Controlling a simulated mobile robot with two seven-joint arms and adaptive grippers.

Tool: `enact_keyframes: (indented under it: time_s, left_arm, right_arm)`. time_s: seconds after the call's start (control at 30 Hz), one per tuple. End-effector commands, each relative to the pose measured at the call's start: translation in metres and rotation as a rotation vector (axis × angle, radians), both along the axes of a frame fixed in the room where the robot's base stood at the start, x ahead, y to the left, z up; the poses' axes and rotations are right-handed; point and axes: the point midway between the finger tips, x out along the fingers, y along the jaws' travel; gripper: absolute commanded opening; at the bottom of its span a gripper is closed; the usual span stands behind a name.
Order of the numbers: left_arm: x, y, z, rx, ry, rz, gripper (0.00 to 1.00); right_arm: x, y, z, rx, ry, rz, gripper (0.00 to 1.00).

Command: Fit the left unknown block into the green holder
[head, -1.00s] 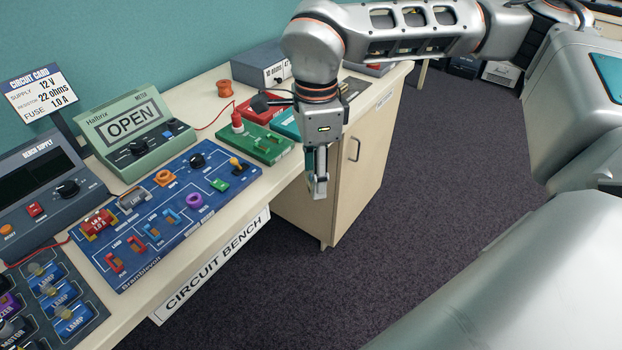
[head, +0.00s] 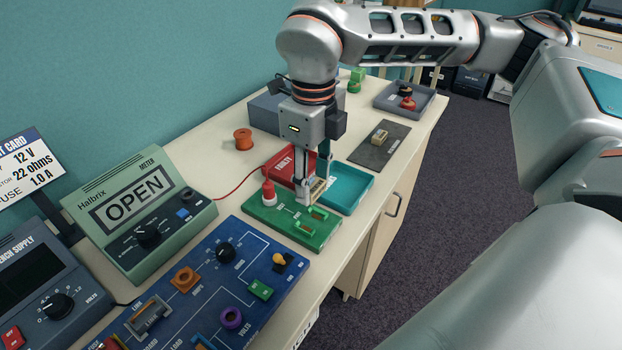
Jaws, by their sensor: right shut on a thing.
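The green holder (head: 272,213) is a flat green board on the bench, with a red-capped post at its left and upright green clips at its right. My right gripper (head: 314,191) points down over the holder's far right edge, close above the clips. It is shut on a small tan block (head: 319,186), apparently the left unknown block, partly hidden by the fingers. Whether the block touches the holder cannot be told. My left gripper is out of view.
A red tray (head: 280,163) and a teal tray (head: 352,190) flank the gripper. The green meter (head: 190,212) reads OPEN. The blue circuit board (head: 205,280) lies in front. An orange spool (head: 243,139) and a grey tray (head: 425,105) stand farther back.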

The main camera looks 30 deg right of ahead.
Motion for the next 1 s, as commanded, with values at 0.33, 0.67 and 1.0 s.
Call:
enact_keyframes:
  time_s: [0.33,0.67,1.0]
  left_arm:
    - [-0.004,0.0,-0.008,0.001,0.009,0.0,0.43]
    - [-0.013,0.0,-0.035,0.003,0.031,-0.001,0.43]
    - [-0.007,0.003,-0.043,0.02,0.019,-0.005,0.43]
  right_arm:
    - [0.0,0.0,-0.007,0.0,0.001,-0.007,0.15]
    - [-0.001,0.0,-0.034,-0.001,0.004,-0.007,0.15]
    - [0.0,0.0,-0.064,0.0,0.004,-0.006,0.15]
